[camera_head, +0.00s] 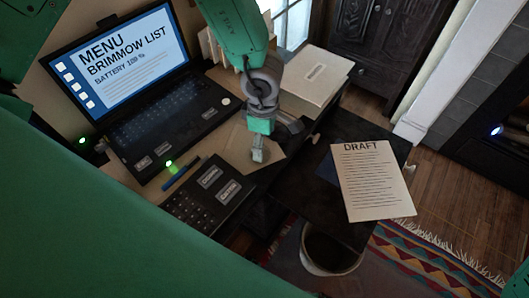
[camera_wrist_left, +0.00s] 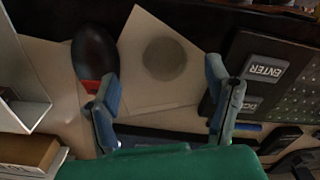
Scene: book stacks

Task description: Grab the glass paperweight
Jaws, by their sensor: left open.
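The glass paperweight (camera_wrist_left: 165,58) shows in the left wrist view as a round, greyish, see-through disc lying on a pale sheet of paper (camera_wrist_left: 140,35). In the head view I cannot make it out; my gripper covers much of that paper. My left gripper (camera_wrist_left: 163,78) is open, with one finger on each side in the wrist picture and the paperweight beyond the fingertips, between their lines. Nothing is held. In the head view the left gripper (camera_head: 260,155) points down over the desk. My right gripper is not in view.
A dark mouse-like object (camera_wrist_left: 94,55) lies beside the paperweight. A laptop (camera_head: 165,110), a pen (camera_head: 180,174) and a keypad (camera_head: 210,195) are on the left. A white box (camera_head: 315,75) stands behind. A DRAFT sheet (camera_head: 372,180) lies right, above a bin (camera_head: 325,255).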

